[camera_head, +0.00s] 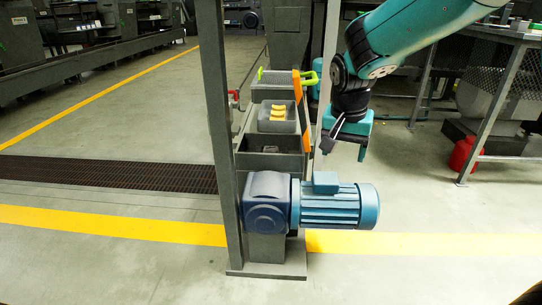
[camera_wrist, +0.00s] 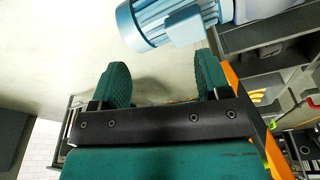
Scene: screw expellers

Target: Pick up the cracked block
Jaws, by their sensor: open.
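I cannot make out a clearly cracked block in either view. A small grey piece (camera_head: 270,149) lies in the dark lower bin (camera_head: 288,162) of a stepped rack in the head view, too small to tell what it is. My gripper (camera_head: 345,148) hangs to the right of this rack, pointing down. In the wrist view my gripper (camera_wrist: 163,82) is open, its two teal fingers wide apart with only floor visible between them. Nothing is held.
Yellow pieces (camera_head: 278,113) fill the middle bin. A bright green thing (camera_head: 311,79) is at the rack's top, beside an orange striped edge (camera_head: 300,98). A grey post (camera_head: 218,120) rises left. A red can (camera_head: 463,154) stands right.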

